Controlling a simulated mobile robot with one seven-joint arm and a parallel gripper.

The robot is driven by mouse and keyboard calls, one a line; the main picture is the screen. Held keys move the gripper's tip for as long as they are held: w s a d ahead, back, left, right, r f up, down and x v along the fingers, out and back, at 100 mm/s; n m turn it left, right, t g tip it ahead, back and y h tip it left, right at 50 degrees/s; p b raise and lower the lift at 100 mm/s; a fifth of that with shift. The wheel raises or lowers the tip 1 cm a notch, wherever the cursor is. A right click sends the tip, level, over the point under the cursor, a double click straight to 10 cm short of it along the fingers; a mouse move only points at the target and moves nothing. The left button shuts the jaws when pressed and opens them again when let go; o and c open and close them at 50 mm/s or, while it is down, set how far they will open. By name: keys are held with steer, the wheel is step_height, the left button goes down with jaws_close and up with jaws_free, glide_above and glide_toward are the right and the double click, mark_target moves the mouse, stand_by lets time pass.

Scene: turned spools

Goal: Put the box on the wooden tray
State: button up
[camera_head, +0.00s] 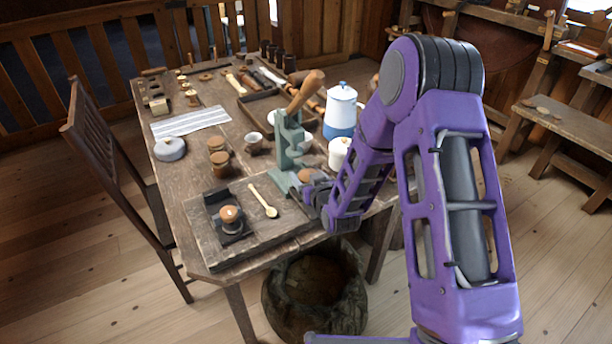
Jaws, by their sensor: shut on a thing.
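My gripper (312,190) is at the table's right front side, beside the green press, partly hidden by its own wrist. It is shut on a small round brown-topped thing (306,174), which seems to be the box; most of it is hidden. A dark rimmed wooden tray (246,104) lies behind the press, partly covered by it. A small square dark tray or stand (213,198) on the front board, left of my gripper, bears a round wooden lidded pot (230,214). I cannot tell which of the two is the named tray.
The green lever press (290,140) stands tall next to my gripper. A white-blue coffee pot (341,110) and white canister (338,152) stand behind. A wooden spoon (264,202) lies on the board. Brown jars (220,163), a striped cloth (190,122) and a grey round tin (169,149) are left.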

steer(key=o, duration=1.5)
steer(key=shift+f, duration=0.1)
steer(key=shift+r+p, duration=0.2)
steer(key=shift+p, duration=0.6)
